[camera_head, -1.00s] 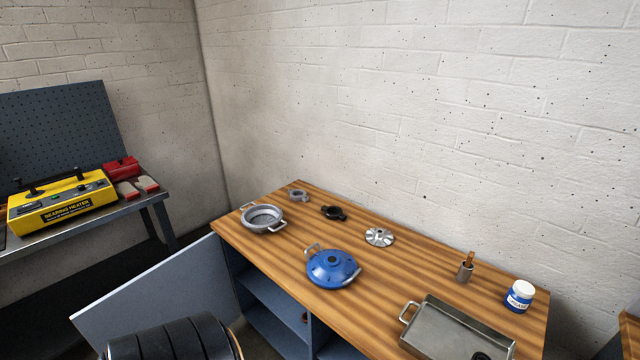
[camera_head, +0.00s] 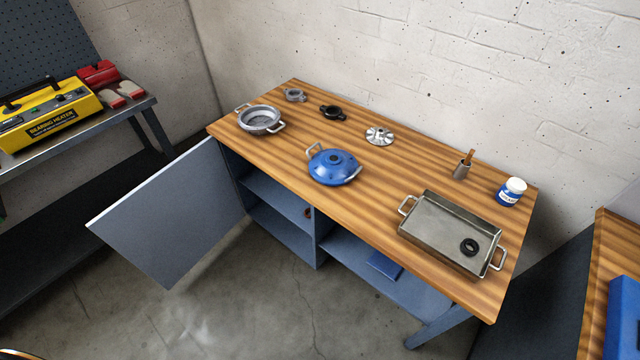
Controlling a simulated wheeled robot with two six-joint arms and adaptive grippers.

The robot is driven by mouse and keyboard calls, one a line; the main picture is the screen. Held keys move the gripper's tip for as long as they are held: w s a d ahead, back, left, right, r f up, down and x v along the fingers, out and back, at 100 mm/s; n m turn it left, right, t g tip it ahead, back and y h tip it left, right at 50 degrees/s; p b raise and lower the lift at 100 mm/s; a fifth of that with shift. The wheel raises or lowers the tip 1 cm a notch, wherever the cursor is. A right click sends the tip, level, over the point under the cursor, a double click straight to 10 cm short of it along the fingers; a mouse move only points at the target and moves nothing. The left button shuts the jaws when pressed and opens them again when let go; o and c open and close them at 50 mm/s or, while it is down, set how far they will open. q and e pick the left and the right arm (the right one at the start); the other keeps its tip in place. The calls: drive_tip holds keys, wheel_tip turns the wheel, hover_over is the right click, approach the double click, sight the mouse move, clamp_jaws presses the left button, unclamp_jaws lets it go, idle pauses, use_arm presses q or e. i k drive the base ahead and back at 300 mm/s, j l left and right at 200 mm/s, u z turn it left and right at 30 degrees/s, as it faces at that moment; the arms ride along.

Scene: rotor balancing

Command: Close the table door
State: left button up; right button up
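The table door (camera_head: 175,220) is a flat blue-grey panel at the left front of the wooden-topped table (camera_head: 285,195). It stands wide open, swung out to the left, with its hinge side at the table's left front corner. The open shelves (camera_head: 280,205) behind it show in the left half of the cabinet. Neither of my grippers is in the head view.
On the tabletop are a grey pot (camera_head: 260,120), a blue housing (camera_head: 333,167), a metal tray (camera_head: 450,232) with a black ring, and a blue-white jar (camera_head: 511,192). A bench with a yellow bearing heater (camera_head: 48,115) stands left. Concrete floor (camera_head: 290,300) in front is clear.

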sight(164, 226)
drive_tip(key=j, duration=1.75)
drive_tip(key=i+j, duration=0.1)
drive_tip(key=j, duration=1.65)
drive_tip(key=k+u, duration=0.05)
